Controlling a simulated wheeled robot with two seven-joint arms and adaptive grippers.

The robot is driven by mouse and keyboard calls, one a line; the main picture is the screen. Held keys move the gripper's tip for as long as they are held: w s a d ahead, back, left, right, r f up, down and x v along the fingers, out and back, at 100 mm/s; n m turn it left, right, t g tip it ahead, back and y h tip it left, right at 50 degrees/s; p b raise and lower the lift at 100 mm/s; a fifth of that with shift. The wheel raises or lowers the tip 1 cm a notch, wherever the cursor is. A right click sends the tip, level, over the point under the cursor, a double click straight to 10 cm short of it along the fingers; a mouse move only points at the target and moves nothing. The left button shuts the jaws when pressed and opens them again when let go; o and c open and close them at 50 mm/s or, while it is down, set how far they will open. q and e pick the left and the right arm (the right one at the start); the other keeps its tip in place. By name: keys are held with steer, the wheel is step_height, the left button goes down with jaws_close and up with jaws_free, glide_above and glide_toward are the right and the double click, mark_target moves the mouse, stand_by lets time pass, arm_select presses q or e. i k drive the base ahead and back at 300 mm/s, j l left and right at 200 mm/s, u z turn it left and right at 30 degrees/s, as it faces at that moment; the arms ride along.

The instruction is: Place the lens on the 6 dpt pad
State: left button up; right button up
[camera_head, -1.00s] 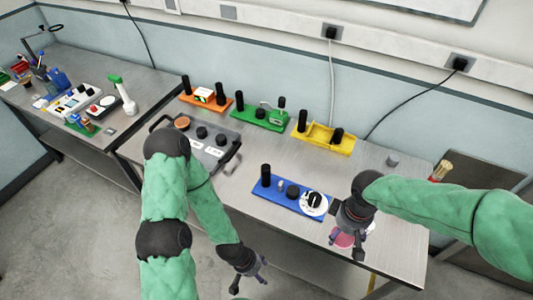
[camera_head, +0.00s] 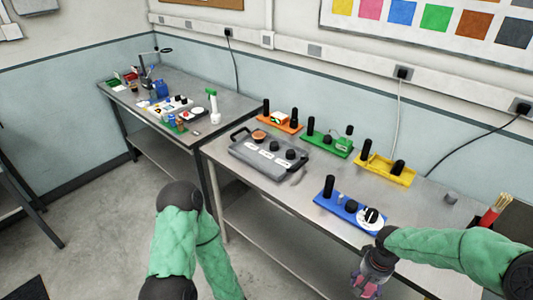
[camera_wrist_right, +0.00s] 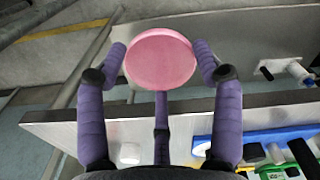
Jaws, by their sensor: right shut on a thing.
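A pink round disc, seemingly the lens (camera_wrist_right: 160,58), is held between the purple fingers of my right gripper (camera_head: 368,284). The fingers press on its two sides in the right wrist view. In the head view my right gripper hangs at the front edge of the right-hand bench (camera_head: 300,190), in front of the blue module (camera_head: 349,212), with the disc low between its fingers. I cannot make out a pad marked 6 dpt. My left arm shows, but its gripper is out of the picture.
The blue module carries black posts and a white dial (camera_head: 371,217). Behind it stand yellow (camera_head: 388,175), green (camera_head: 328,146) and orange (camera_head: 280,126) modules. A red cup of brushes (camera_head: 489,217) stands right. Bare bench lies between the modules.

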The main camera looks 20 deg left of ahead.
mark_target(291, 152)
steer(key=i+j+u, duration=0.25)
steer(key=u, duration=0.15)
steer(key=i+j+u, duration=0.4)
steer(key=k, duration=0.05)
